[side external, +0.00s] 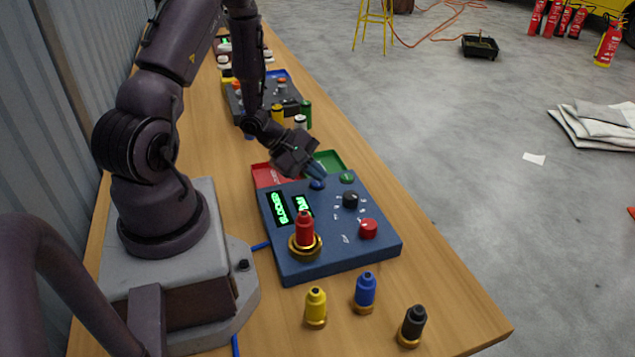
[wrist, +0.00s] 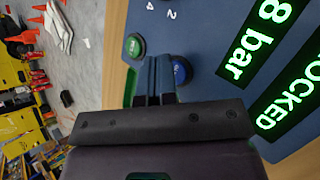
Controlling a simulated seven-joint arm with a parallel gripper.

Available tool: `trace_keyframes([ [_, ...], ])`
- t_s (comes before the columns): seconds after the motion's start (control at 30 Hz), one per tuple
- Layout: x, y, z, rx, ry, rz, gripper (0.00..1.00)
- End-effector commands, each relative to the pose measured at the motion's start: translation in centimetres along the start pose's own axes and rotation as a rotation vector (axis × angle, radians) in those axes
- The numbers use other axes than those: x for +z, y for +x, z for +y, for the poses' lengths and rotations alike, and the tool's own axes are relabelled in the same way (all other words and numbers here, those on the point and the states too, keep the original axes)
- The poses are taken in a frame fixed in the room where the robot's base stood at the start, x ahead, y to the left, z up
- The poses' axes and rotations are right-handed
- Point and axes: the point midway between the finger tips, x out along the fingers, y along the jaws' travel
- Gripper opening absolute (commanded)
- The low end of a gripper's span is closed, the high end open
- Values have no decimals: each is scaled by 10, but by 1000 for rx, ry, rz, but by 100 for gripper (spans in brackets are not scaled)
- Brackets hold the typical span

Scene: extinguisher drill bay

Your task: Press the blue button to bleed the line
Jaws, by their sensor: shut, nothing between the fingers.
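The blue button (side external: 317,185) sits near the far edge of the blue control panel (side external: 330,259), between the displays and a green button (side external: 347,177). My gripper (side external: 318,173) is shut and empty, its fingertips pointing down right at the blue button and partly covering it. In the wrist view, the blue button (wrist: 182,72) shows just right of my shut fingers (wrist: 158,70), partly hidden by them. Whether the tips touch it or hover just above, I cannot tell. The green button (wrist: 134,46) is left of the fingers.
The panel also has a black knob (side external: 350,200), a red button (side external: 368,228), a red plug in a brass ring (side external: 304,230) and lit displays, one reading "8 bar" (wrist: 253,40). Red (side external: 272,175) and green (side external: 329,161) trays lie behind. Yellow, blue and black plugs stand in front.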

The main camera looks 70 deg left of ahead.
Motion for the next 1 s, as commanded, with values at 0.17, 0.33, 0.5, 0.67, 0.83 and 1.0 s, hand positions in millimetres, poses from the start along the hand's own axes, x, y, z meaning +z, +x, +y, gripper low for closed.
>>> trace_keyframes([
  [0.17, 0, 0, 0, 0, 0, 0, 0],
  [0.33, -1, 1, -1, 0, 0, 0, 0],
  [0.5, -2, 3, -2, -1, 0, 0, 0],
  [0.67, -3, 4, -3, -1, 0, 0, 0],
  [0.83, -4, 6, -4, -1, 0, 0, 0],
  [1.0, -4, 6, -4, -1, 0, 0, 0],
])
